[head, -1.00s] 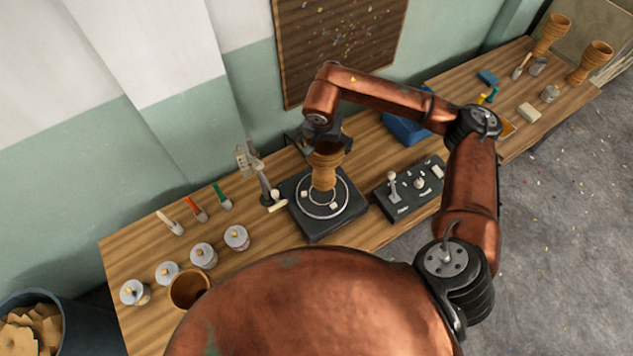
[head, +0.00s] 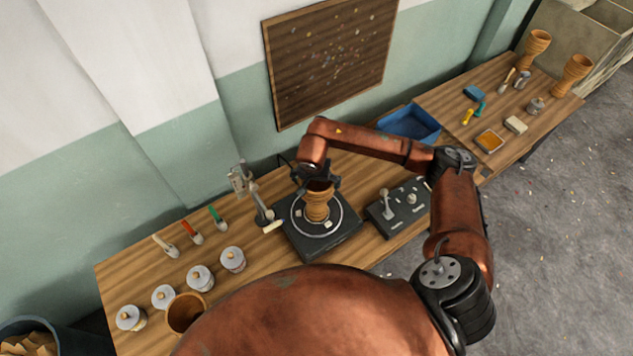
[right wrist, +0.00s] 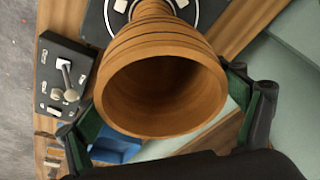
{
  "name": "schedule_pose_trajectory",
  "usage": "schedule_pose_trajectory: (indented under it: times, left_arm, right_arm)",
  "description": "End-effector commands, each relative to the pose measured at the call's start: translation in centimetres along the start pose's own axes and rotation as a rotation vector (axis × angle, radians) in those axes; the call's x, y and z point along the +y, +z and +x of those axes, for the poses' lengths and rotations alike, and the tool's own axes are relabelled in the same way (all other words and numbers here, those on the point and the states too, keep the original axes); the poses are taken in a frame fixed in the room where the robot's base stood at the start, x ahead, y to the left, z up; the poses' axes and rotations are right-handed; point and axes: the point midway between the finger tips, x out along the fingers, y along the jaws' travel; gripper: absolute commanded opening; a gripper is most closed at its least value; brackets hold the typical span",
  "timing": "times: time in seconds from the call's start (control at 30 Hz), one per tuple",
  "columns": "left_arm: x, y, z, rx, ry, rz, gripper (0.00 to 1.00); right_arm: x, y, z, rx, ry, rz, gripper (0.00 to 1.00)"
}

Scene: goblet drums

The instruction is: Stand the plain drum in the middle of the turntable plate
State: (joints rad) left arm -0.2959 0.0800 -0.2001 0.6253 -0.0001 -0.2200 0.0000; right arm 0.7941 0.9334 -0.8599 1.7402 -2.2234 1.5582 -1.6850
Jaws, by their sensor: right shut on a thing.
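The plain drum (head: 317,207) is a brown wooden goblet drum. It is upright, wide mouth up, over the middle of the black turntable (head: 350,243) with its ringed round plate. Whether its foot touches the plate I cannot tell. My right gripper (head: 317,187) is shut on the drum near its rim. In the right wrist view the drum (right wrist: 165,45) shows its open mouth, between the green-padded fingers of the gripper (right wrist: 165,105). My left gripper is not in view.
A lever stand (head: 257,200) is close left of the turntable. A control box (head: 400,207) stands to its right, a blue bin (head: 412,123) behind. Several lidded pots (head: 200,278) and brushes (head: 191,231) are at left. Two more goblet drums (head: 572,75) stand on the far right table.

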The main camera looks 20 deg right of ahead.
Motion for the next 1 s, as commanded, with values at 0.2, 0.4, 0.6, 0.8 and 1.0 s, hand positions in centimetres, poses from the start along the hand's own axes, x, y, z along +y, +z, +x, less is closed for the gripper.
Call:
schedule_pose_trajectory:
  times: [0.2,0.4,0.6,0.8,1.0]
  left_arm:
    - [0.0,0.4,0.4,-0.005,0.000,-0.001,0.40]
    - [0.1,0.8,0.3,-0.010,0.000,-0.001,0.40]
    - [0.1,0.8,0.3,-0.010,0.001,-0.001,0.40]
    - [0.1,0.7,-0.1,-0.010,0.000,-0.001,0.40]
    - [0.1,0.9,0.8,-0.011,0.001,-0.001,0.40]
  right_arm:
    - [0.0,0.0,0.2,0.001,-0.001,0.000,0.30]
    - [0.1,0.1,0.2,-0.001,0.001,0.000,1.00]
    - [0.1,0.1,0.2,-0.001,0.001,0.000,1.00]
    - [0.0,-0.1,-0.3,0.001,-0.001,0.001,1.00]
    - [0.0,-0.2,-3.6,0.005,-0.002,-0.001,1.00]
